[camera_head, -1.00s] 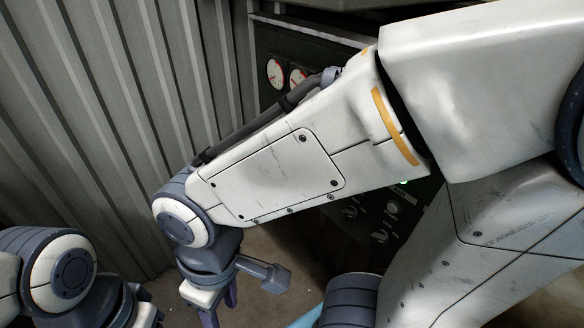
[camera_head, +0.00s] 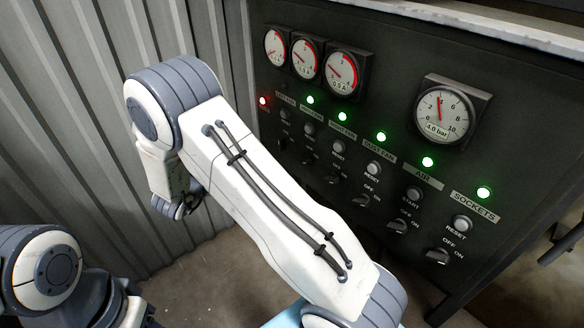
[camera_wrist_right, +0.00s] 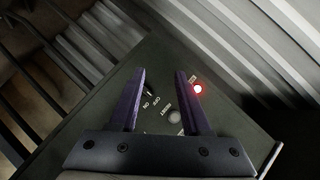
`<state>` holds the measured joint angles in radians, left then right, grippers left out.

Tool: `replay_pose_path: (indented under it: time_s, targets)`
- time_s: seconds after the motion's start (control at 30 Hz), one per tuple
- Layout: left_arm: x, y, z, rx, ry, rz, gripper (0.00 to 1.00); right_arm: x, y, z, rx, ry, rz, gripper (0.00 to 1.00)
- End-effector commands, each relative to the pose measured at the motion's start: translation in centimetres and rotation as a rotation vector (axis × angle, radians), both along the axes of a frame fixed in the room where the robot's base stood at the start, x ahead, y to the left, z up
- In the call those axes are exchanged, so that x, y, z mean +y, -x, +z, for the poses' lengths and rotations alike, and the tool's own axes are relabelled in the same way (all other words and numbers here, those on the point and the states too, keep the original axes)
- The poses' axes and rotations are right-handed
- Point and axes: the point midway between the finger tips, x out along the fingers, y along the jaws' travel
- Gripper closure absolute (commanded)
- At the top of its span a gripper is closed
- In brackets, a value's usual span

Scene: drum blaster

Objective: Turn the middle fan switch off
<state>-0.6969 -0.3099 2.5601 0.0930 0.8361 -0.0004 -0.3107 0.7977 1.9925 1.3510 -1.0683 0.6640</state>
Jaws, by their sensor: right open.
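The middle fan column on the dark control panel (camera_head: 520,150) has a lit green lamp (camera_head: 310,99) above its label and a small switch (camera_head: 305,158) low in the column. The switch position is too small to read. My right arm crosses in front of the panel's lower left, and its fingers are hidden in the head view. In the right wrist view my right gripper (camera_wrist_right: 160,75) is open and empty, facing the panel. A switch marked ON and OFF (camera_wrist_right: 148,90) and a reset button (camera_wrist_right: 174,117) show between its fingers. I cannot tell which column they belong to. My left gripper is out of view.
A red lamp (camera_head: 263,100) glows at the panel's left end and also shows in the right wrist view (camera_wrist_right: 197,89). Green lamps are lit over right fan, dust fan, air (camera_head: 428,162) and sockets. Round gauges (camera_head: 343,73) sit above. A corrugated wall (camera_head: 60,130) stands left.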

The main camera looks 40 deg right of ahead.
Motion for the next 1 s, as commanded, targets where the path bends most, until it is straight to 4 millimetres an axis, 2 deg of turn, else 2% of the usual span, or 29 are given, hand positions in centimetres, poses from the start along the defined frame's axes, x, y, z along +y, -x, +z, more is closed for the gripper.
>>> replay_pose_path:
  time_s: [0.03,0.1,0.2,0.33,0.57,0.8,1.0]
  targets:
    - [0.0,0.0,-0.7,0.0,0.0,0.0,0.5,-3.0,1.5,-1.9,-0.033,0.061,-0.144,0.53]
    - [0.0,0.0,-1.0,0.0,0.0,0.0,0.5,-6.0,3.8,-2.7,-0.081,0.146,-0.31,0.53]
    - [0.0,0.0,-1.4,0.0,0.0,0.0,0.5,-8.5,6.7,-3.3,-0.127,0.257,-0.476,0.53]
    - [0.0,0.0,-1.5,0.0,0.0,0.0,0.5,-9.7,9.1,-3.4,-0.155,0.346,-0.587,0.53]
    - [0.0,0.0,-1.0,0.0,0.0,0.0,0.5,-12.1,9.6,-3.1,-0.163,0.371,-0.618,0.53]
    - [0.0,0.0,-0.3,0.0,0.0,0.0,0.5,-16.7,9.2,-3.1,-0.161,0.371,-0.616,0.53]
    - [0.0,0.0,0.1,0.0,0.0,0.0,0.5,-19.3,8.9,-3.1,-0.162,0.37,-0.612,0.53]
